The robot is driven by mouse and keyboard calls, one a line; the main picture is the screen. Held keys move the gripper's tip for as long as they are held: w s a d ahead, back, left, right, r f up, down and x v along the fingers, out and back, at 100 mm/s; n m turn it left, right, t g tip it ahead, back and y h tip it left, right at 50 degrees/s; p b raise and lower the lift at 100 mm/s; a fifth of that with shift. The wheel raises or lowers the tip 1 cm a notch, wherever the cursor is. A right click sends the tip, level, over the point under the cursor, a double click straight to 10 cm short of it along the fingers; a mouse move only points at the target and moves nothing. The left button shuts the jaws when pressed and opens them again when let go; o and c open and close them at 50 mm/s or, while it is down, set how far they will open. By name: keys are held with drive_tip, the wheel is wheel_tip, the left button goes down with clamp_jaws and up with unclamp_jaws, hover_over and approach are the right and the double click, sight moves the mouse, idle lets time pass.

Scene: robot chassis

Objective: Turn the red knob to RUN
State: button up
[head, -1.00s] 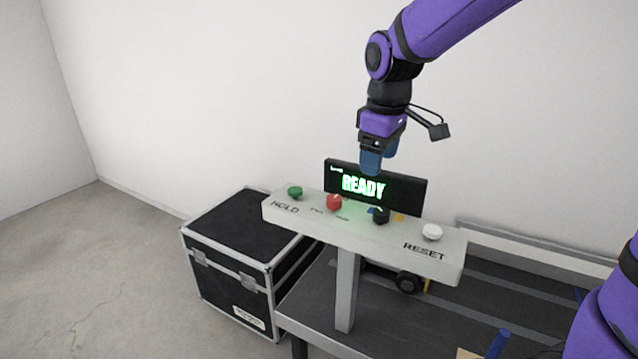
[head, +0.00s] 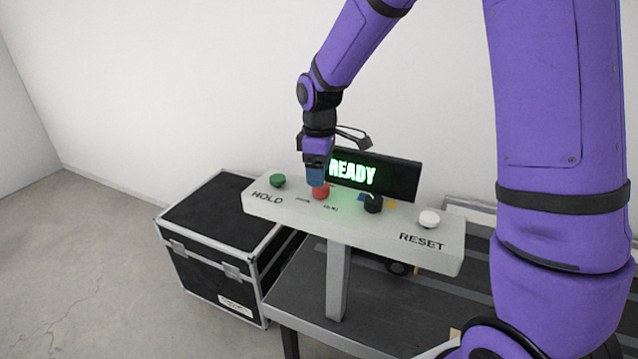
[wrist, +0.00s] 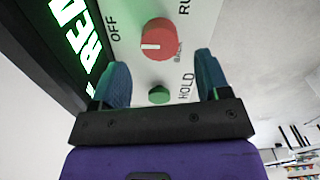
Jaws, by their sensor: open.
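The red knob (head: 320,192) sits on the pale control panel (head: 290,208) between the green HOLD button (head: 278,181) and a black knob (head: 373,203). In the wrist view the red knob (wrist: 158,39) has a white pointer line on the side facing OFF; RUN is lettered on the other side, partly cut off. My gripper (head: 318,180) is above the red knob in the head view and hides part of it. In the wrist view my gripper's blue fingers (wrist: 160,72) are apart and empty, with the red knob beyond their tips.
A lit READY display (head: 400,178) stands behind the panel, close to my gripper. A white RESET button (head: 429,218) is at the panel's right end. A black case (head: 205,235) stands on the floor to the left.

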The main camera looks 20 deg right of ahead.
sight(321, 190)
drive_tip(key=shift+f, duration=2)
drive_tip(key=c, duration=0.9)
